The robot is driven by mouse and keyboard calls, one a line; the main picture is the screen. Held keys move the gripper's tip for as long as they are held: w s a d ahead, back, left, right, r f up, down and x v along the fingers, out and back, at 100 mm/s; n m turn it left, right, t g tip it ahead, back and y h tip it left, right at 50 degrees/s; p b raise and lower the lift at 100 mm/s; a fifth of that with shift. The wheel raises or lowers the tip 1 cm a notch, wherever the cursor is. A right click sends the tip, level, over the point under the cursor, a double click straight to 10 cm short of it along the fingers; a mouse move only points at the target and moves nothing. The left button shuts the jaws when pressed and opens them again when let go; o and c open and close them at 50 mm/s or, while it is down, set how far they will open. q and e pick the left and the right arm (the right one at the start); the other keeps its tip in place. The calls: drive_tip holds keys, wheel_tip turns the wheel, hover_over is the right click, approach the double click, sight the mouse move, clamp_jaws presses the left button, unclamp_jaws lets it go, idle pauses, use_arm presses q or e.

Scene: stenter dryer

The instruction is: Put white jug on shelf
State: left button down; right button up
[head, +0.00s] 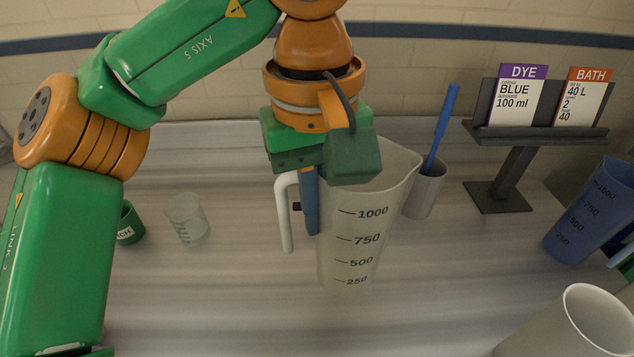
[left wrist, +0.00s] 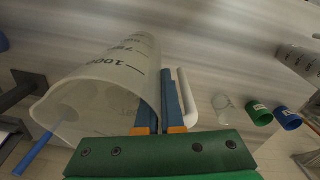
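The white jug (head: 357,235), translucent with marks from 250 to 1000, looks upright on the counter in the head view; whether its base touches cannot be told. It fills the left of the left wrist view (left wrist: 110,85). My left gripper (head: 310,205) points down at the jug's handle side. Its blue fingers (left wrist: 162,95) are close together beside the jug wall, with the white handle (left wrist: 188,97) just right of them. Whether they pinch the jug is unclear; one finger is partly hidden. My right gripper is not visible. I cannot make out a shelf.
A small clear beaker (head: 188,220) and a green cup (head: 128,224) stand left. A grey cup with a blue stick (head: 425,190), a card stand (head: 508,178), a blue jug (head: 592,215) and a pale container (head: 575,330) stand right. The counter's front middle is clear.

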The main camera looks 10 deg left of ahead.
use_arm(q)
drive_tip(key=w+a+f+p, duration=0.1)
drive_tip(key=w+a+f, duration=0.5)
drive_tip(key=f, duration=0.4)
drive_tip(key=shift+w+f, duration=0.3)
drive_tip(key=shift+f, duration=0.1)
drive_tip(key=shift+a+f, duration=0.1)
drive_tip(key=c, duration=1.5)
unclamp_jaws()
drive_tip(key=shift+f, duration=0.15)
drive_tip(key=o, duration=0.4)
drive_tip(key=shift+o, duration=0.2)
drive_tip(key=shift+r, duration=0.2)
